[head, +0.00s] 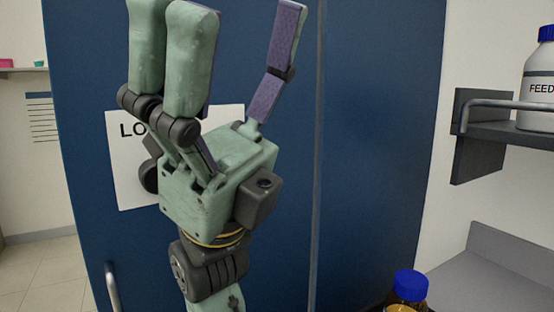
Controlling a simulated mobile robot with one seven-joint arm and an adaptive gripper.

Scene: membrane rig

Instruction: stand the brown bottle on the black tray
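A brown bottle (420,303) with a blue cap shows at the bottom edge, right of centre. Only its cap, shoulder and a bit of an orange-yellow label are in view; its base and what it stands on are cut off. My gripper (236,22) is raised at upper left, pointing up, with two green fingers on the left and one purple-padded finger on the right. The fingers are spread wide with nothing between them. My gripper is well apart from the bottle, above and left of it. I cannot make out the black tray.
A blue cabinet (375,150) with a paper sign stands behind my gripper. At right, a dark shelf (481,152) with a metal rail holds a white bottle (540,92) marked FEED. Below it is a grey ledge (500,285), bare where visible.

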